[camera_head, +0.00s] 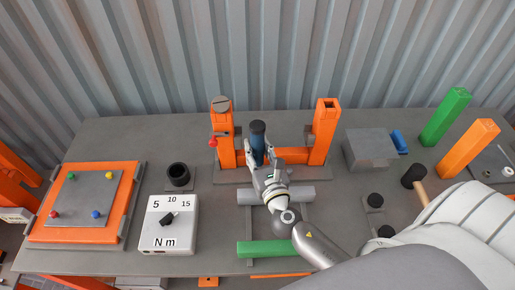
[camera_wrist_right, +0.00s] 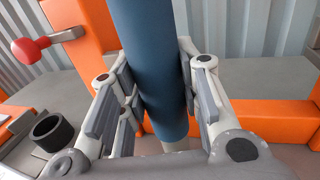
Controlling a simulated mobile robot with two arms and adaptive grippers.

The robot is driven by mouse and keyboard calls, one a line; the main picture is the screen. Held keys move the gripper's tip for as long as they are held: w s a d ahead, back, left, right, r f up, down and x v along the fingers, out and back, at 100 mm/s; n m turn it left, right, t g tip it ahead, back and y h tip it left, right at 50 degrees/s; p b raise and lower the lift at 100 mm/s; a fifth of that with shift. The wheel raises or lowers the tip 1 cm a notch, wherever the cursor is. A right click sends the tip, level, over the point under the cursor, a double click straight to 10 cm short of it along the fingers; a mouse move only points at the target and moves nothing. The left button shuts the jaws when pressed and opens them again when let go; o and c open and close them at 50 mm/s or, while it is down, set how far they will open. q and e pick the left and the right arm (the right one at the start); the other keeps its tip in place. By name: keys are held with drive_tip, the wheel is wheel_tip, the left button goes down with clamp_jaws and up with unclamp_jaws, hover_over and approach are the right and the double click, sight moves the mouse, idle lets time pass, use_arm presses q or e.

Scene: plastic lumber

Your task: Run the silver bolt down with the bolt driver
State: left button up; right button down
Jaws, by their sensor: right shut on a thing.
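My right gripper (camera_head: 258,166) is shut on the bolt driver (camera_head: 258,142), a dark blue cylinder with a black cap. In the right wrist view, the gripper (camera_wrist_right: 160,95) has its fingers on both sides of the blue driver (camera_wrist_right: 150,60). The driver is nearly upright, in front of the orange frame's crossbar (camera_head: 292,155) and nearer the left post (camera_head: 224,145). A pale piece shows below the driver in the wrist view; its lower end is hidden. I cannot make out the silver bolt for sure. My left gripper is not in view.
An empty black holder (camera_head: 178,174) and a white torque box (camera_head: 168,226) with a dial stand left of the frame. An orange-rimmed board (camera_head: 78,235) lies further left. A grey box (camera_head: 369,148) and green and orange blocks (camera_head: 446,116) stand to the right.

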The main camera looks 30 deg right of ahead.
drive_tip(key=shift+f+b, duration=0.4)
drive_tip(key=shift+f, duration=0.1)
drive_tip(key=shift+s+f, duration=0.15)
drive_tip(key=shift+f, duration=0.05)
idle(0.6)
